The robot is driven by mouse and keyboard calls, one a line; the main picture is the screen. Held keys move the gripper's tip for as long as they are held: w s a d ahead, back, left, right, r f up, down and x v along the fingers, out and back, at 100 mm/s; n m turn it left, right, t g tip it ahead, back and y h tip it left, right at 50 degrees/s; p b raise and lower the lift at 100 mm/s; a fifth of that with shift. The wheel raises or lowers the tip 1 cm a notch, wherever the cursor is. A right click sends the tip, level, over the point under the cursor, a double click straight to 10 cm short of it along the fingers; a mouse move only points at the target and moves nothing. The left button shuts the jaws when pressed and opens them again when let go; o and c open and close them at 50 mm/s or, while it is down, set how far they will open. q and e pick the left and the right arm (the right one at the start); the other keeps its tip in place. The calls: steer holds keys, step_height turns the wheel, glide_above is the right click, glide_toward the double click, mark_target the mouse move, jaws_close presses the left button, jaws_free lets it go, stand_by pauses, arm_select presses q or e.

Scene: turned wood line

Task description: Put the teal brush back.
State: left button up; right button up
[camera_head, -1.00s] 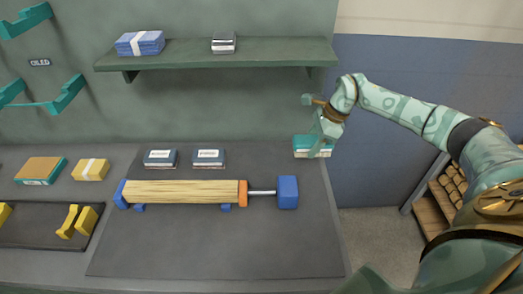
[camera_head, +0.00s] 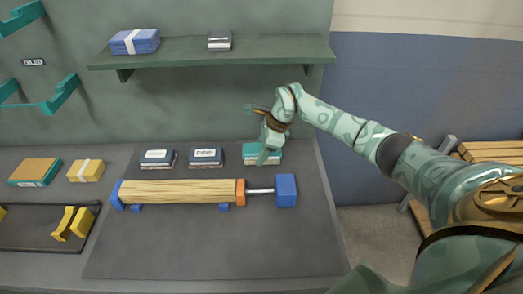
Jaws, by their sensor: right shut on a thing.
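The teal brush (camera_head: 249,150) is a small teal block with a pale band along its lower part. It is at the back of the dark bench mat, to the right of two dark blue blocks with white labels (camera_head: 157,158) (camera_head: 206,157) and apart from them. My right gripper (camera_head: 264,156) comes down from above and is shut on it, hiding part of it. I cannot tell whether the brush touches the mat. My left gripper is not in view.
A wooden cylinder (camera_head: 180,192) lies between blue holders in front of the row, with a blue block (camera_head: 286,190) at its right end. A green shelf (camera_head: 200,54) overhangs the back. The front of the mat (camera_head: 200,245) is clear.

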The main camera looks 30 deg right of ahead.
steer(key=shift+f, duration=0.1)
steer(key=o, duration=0.9)
steer(key=shift+o, duration=0.2)
steer(key=p+v, duration=0.1)
steer(key=v, duration=0.7)
steer(key=shift+a, duration=0.1)
